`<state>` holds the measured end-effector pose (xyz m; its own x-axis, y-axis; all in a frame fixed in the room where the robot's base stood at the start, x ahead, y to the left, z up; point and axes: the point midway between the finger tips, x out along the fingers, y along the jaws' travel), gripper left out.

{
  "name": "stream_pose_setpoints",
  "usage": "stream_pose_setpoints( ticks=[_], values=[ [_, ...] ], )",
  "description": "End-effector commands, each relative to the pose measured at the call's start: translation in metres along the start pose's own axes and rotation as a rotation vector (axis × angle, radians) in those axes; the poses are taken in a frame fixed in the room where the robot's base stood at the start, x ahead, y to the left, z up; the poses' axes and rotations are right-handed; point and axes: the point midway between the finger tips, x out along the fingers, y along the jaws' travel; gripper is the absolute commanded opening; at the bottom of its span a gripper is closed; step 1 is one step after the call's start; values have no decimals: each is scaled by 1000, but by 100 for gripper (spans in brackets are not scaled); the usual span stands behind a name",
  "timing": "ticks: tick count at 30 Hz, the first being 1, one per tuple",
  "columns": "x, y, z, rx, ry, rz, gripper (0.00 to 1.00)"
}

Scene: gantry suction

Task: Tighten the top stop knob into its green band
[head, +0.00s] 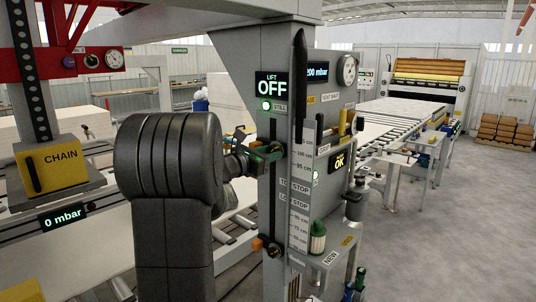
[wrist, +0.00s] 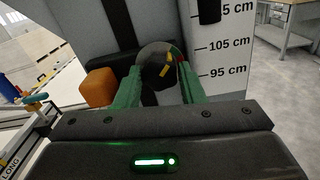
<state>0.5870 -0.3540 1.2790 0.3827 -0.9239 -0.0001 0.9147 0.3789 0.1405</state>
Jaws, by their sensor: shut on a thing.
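The top stop knob (wrist: 157,72) is black with a yellow mark, and sits on the grey column's vertical slot in the wrist view. Its grey disc (wrist: 150,48) shows behind it, with a small red and green patch (wrist: 180,57) at its right edge, partly hidden by a finger. My gripper (wrist: 160,82) has green fingers on either side of the knob and is shut on it. In the head view my gripper (head: 272,151) reaches the column from the left, just above the TOP STOP label (head: 294,186). I cannot tell whether the yellow mark lies in the green band.
An orange block (wrist: 98,88) sits left of the knob. The lower stop knob (head: 273,249) is below on the same slot. A white height scale (head: 300,205) stands to the right. The lift display (head: 272,86) reads OFF. A shelf with a green-capped bottle (head: 318,238) juts out at lower right.

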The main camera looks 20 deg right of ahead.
Motion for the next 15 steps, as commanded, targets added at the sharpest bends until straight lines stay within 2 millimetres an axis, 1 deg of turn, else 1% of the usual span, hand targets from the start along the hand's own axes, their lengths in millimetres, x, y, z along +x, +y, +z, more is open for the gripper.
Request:
stream_pose_setpoints(
  ticks=[6,15],
  values=[
    [0,-1,-6,66,-2,0,13],
    [0,0,-3,182,0,1,13]
  ],
)
